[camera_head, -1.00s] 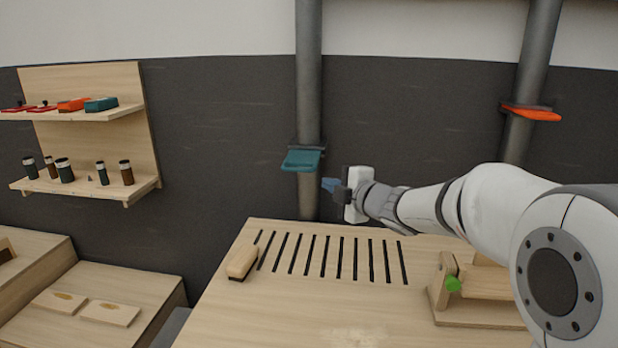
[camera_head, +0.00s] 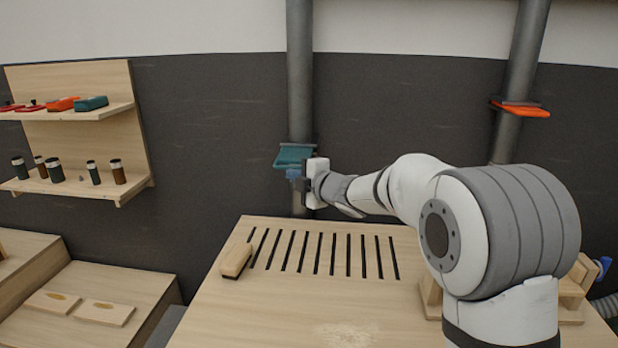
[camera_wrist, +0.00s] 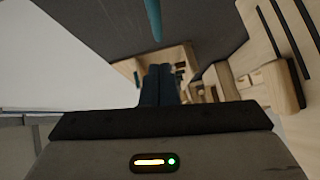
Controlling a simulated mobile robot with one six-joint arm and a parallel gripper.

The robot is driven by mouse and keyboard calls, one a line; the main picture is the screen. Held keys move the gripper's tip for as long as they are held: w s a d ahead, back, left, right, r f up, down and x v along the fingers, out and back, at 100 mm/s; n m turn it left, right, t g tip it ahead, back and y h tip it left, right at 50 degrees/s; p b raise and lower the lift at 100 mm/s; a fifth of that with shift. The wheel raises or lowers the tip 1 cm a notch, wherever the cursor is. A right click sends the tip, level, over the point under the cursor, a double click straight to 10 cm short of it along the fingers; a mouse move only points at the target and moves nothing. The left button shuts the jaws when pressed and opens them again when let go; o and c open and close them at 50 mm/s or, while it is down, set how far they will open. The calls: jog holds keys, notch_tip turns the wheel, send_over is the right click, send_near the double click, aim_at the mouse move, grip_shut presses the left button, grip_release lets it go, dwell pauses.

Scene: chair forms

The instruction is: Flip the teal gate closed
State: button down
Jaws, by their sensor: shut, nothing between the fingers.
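The teal gate (camera_head: 291,155) is a flat plate on the left grey pipe (camera_head: 300,70), sticking out from its collar. Its thin teal edge also shows at the top of the wrist view (camera_wrist: 154,18). My gripper (camera_head: 294,174) is just below the gate's front edge, at its right end. Its blue fingers (camera_wrist: 158,87) are together with nothing between them. I cannot tell whether they touch the gate. The gripper hides part of the pipe below the gate.
An orange gate (camera_head: 522,109) sits on the right pipe. Below is a wooden table (camera_head: 250,310) with dark slots and a wooden brush-like block (camera_head: 236,261). A wall shelf (camera_head: 120,188) with jars stands at left. The wall around the pipe is clear.

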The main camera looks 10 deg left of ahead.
aim_at(287, 168)
jog(key=shift+w+a+f+p, duration=0.15)
jog(key=shift+w+p, duration=0.05)
jog(key=shift+w, duration=0.55)
jog(key=shift+w+a+f+p, duration=0.15)
jog(key=shift+w+f, duration=0.05)
jog(key=shift+w, duration=0.6)
jog(key=shift+w+a+f+p, duration=0.15)
jog(key=shift+w+p, duration=0.05)
jog(key=shift+w, duration=0.55)
